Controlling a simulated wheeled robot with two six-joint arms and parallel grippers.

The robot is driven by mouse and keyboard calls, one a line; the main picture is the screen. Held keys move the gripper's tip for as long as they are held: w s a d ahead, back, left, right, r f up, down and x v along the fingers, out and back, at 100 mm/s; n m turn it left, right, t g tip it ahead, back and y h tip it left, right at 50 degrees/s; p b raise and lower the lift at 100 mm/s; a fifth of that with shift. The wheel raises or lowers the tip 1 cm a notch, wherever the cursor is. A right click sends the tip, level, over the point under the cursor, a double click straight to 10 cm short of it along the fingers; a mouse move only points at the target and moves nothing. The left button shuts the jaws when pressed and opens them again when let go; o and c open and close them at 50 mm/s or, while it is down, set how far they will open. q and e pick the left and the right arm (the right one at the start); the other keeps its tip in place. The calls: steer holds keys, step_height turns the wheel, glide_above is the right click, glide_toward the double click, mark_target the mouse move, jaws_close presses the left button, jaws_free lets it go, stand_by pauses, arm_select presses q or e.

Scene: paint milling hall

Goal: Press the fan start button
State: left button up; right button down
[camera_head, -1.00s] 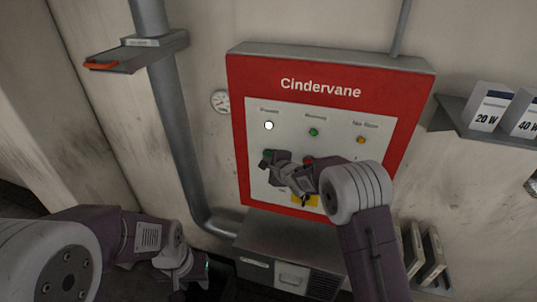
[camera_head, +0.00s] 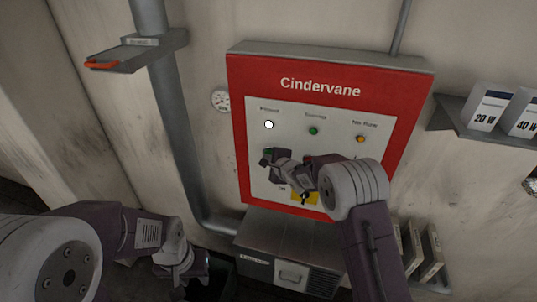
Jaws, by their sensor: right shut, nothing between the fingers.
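The red control box (camera_head: 240,130) marked "Cindervane" hangs on the wall, with a pale front panel. My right gripper (camera_head: 267,158) is shut and empty at the left part of the panel, over a green button (camera_head: 268,150) that it mostly covers. I cannot tell whether the fingertips touch the button. A red control (camera_head: 308,159) shows partly behind my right wrist. Above are a lit white lamp (camera_head: 268,124), a green lamp (camera_head: 313,131) and an amber lamp (camera_head: 361,139). My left gripper (camera_head: 198,274) is low at the left, dark and unclear.
A grey cabinet (camera_head: 290,240) stands below. A right-hand shelf (camera_head: 455,115) holds boxes marked 20 W and 40 W.

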steer(key=shift+w+d+p, duration=0.1)
steer(key=shift+w+p, duration=0.1)
steer(key=shift+p, duration=0.1)
stand_by(0.5)
steer(key=shift+s+a+b, duration=0.25)
steer(key=shift+s+b, duration=0.25)
steer(key=shift+s, duration=0.3)
steer(key=s+b, duration=0.1)
steer(key=s+a+b, duration=0.1)
steer(key=s, duration=0.2)
steer(key=shift+s+a+b, duration=0.3)
steer(key=shift+s+b, duration=0.1)
